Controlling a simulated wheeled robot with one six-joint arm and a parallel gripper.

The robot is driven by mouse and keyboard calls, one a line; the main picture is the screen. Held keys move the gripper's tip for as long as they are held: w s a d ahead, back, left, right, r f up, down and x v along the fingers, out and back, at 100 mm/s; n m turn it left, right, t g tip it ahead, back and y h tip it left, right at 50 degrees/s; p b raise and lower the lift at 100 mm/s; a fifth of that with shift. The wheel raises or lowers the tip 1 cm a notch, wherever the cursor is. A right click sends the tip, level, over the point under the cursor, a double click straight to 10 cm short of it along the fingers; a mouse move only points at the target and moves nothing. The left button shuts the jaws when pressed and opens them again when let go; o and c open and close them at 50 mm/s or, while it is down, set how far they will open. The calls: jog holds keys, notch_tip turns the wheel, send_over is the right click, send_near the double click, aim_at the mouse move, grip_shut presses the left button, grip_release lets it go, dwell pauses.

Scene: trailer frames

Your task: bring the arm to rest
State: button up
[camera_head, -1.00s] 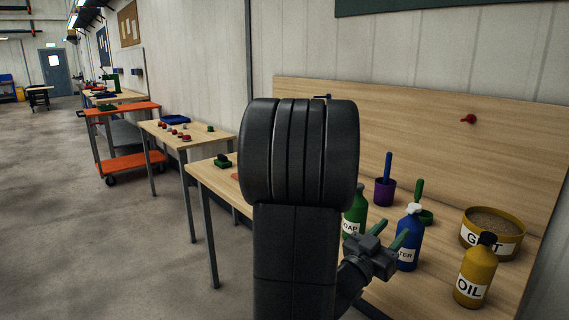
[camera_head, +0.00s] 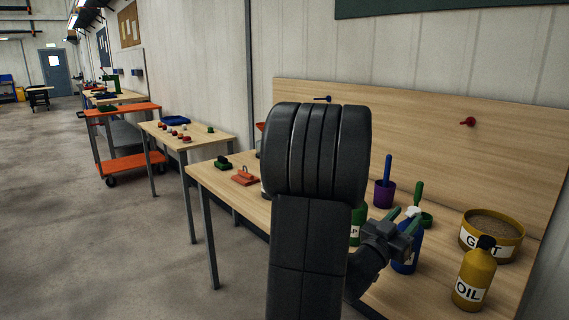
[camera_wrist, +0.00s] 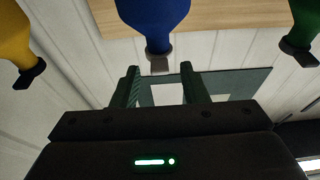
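My gripper (camera_head: 405,218) is in front of the blue water bottle (camera_head: 407,260), hiding part of it in the head view. The wrist view shows its two green fingers (camera_wrist: 158,72) spread apart with nothing held between them. In that view the scene appears upside down, and the blue bottle (camera_wrist: 155,20) hangs from the top with its cap near the fingertips. I cannot tell whether the fingers touch it. My dark arm stands upright across the middle of the head view and hides part of the bench.
The bench (camera_head: 338,278) holds a green soap bottle (camera_head: 357,225), a yellow oil bottle (camera_head: 474,278), a yellow grit tub (camera_head: 490,238), a purple cup (camera_head: 385,195) and an orange item (camera_head: 245,177). A backboard (camera_head: 430,135) stands behind. Open floor (camera_head: 110,250) lies left.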

aim_at(410, 213)
jog(key=shift+x, duration=1.05)
jog(key=shift+w+d+r+p, duration=0.2)
jog(key=shift+r+p, duration=0.1)
jog(key=shift+p, duration=0.35)
jog(key=shift+s+a+r+p, duration=0.1)
jog(key=shift+s+p, duration=0.05)
jog(key=shift+p, duration=0.7)
jog(key=g+y+p, duration=0.1)
jog(key=p, duration=0.4)
jog(key=r+g+y+p, duration=0.1)
jog(key=p, duration=0.5)
